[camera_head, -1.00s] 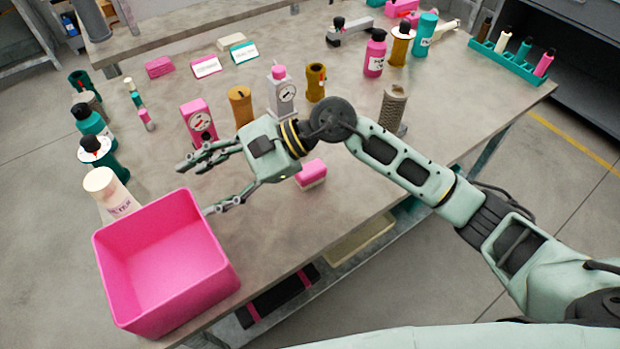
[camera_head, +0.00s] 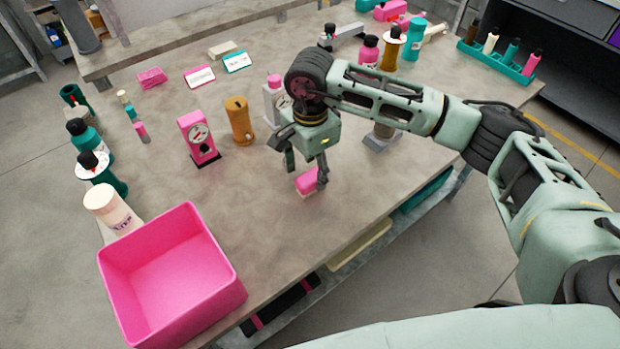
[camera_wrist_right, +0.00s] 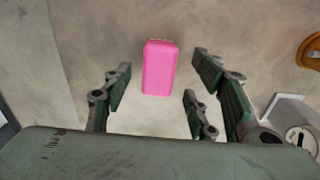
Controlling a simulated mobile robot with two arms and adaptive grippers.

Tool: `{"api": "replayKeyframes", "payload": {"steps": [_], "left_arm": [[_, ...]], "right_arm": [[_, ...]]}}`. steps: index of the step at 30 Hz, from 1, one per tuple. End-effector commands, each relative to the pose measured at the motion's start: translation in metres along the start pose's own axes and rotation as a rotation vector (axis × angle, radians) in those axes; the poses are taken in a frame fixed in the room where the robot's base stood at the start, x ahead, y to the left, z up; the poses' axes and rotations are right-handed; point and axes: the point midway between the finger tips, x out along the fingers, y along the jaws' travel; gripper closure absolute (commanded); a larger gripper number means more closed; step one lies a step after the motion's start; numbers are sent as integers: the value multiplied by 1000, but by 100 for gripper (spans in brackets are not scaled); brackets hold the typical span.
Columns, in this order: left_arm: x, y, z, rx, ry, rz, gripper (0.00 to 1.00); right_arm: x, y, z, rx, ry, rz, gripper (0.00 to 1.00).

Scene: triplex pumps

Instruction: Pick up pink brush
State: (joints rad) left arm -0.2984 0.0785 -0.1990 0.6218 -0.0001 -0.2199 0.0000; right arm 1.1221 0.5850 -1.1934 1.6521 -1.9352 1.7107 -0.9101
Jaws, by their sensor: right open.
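The pink brush (camera_head: 307,181) is a small block with a pink top and a pale lower edge, lying on the table near its front edge. In the right wrist view the brush (camera_wrist_right: 159,68) shows from above, between and beyond the fingers. My right gripper (camera_head: 306,172) points down over the brush, with fingers spread on either side; one finger hides part of it. The right gripper (camera_wrist_right: 160,95) is open and empty in the right wrist view. Whether a finger touches the brush I cannot tell. My left gripper is not in view.
A large empty pink bin (camera_head: 225,262) stands at the table's front left corner. A pink gauge box (camera_head: 198,138), an orange cylinder (camera_head: 239,121) and a grey gauge bottle (camera_head: 272,100) stand behind the gripper. Bare table lies between bin and brush.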

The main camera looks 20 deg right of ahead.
Motion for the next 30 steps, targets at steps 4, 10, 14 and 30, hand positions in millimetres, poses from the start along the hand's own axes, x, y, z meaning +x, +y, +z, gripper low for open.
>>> {"api": "replayKeyframes", "payload": {"steps": [4,10,14,30], "left_arm": [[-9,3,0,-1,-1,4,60],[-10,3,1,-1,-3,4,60],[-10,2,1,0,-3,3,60],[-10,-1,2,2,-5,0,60]], "right_arm": [[22,2,1,0,-1,3,47],[33,1,1,-1,-1,1,47],[33,1,1,-1,-1,0,47],[33,1,1,-2,-2,0,92]]}}
